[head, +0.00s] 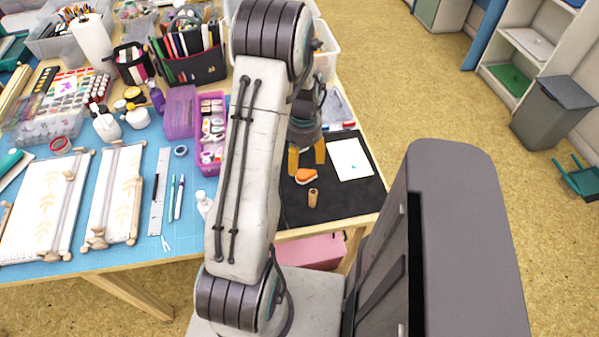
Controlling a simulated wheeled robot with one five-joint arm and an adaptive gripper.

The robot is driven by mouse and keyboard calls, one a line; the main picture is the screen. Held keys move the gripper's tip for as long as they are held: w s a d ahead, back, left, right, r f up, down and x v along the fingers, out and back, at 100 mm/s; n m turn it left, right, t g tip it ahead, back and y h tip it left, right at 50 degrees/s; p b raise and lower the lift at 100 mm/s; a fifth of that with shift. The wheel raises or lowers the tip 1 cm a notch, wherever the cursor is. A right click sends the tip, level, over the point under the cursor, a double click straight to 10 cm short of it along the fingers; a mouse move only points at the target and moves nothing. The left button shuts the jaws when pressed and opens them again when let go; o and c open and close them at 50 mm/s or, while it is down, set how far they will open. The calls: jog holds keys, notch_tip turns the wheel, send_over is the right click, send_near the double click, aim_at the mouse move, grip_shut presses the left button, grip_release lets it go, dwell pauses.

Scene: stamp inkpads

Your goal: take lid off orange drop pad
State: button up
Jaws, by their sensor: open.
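The orange drop-shaped pad (306,176) lies on the black mat (345,200), with a pale edge showing on its near side. I cannot tell from here whether the lid sits on it. My gripper (307,160) is open, its yellow fingertips spread and pointing down just behind the pad in the picture. The fingers look empty. I cannot tell how high above the mat they are. My own arm hides the mat's left part.
A small tan cylinder (313,197) stands just in front of the pad. A white card (350,158) lies to the right on the mat. A pink-purple case of stamps (211,150) stands left of my arm. The mat's right front is bare.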

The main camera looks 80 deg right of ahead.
aim_at(303, 173)
jog(key=shift+d+m, duration=0.35)
jog(key=shift+m, duration=0.85)
jog(key=shift+f+m, duration=0.15)
jog(key=shift+m, duration=0.15)
jog(key=shift+a+f+p, duration=0.2)
jog(key=shift+f+p, duration=0.3)
jog(key=shift+f, duration=3)
jog(key=shift+c, duration=0.3)
jog(key=c, duration=0.7)
